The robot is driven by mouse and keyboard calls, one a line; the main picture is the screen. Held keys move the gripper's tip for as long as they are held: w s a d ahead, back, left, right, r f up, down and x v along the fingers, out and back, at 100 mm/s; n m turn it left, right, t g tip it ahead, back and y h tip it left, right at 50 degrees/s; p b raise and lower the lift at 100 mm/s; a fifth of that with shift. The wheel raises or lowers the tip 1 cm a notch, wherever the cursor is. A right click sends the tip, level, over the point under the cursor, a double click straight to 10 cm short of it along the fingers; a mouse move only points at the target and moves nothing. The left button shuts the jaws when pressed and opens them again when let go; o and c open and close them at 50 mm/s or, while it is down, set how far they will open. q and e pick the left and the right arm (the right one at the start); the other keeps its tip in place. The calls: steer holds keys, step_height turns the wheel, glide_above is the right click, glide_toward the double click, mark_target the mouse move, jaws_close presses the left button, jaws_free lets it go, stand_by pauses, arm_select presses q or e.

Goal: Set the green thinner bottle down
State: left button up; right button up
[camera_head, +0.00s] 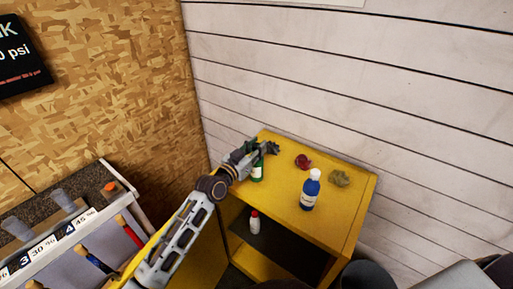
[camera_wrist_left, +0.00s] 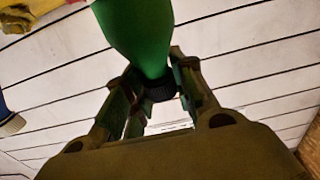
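The green thinner bottle (camera_head: 257,172) has a pale label and is at the left edge of the yellow cabinet's top (camera_head: 283,206). My left gripper (camera_head: 268,149) is at its upper end and hides part of it. In the left wrist view, the green bottle (camera_wrist_left: 138,38) runs up out of the picture, and its black cap (camera_wrist_left: 157,88) sits between the two fingers (camera_wrist_left: 155,95), which close on it from both sides. I cannot tell whether the bottle's base touches the cabinet top. My right gripper is not in view.
A blue bottle with a white cap (camera_head: 311,190), a red crumpled thing (camera_head: 303,161) and a yellowish crumpled cloth (camera_head: 340,178) are on the cabinet top. A white bottle with a red cap (camera_head: 254,222) stands on the dark shelf (camera_head: 285,250) below. Free top lies around the blue bottle.

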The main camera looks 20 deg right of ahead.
arm_select(q)
steer(key=o, duration=0.4)
steer(key=shift+c, duration=0.2)
steer(key=shift+r, duration=0.15)
steer(key=b+v, duration=0.1)
steer(key=v, duration=1.1)
stand_by(0.6)
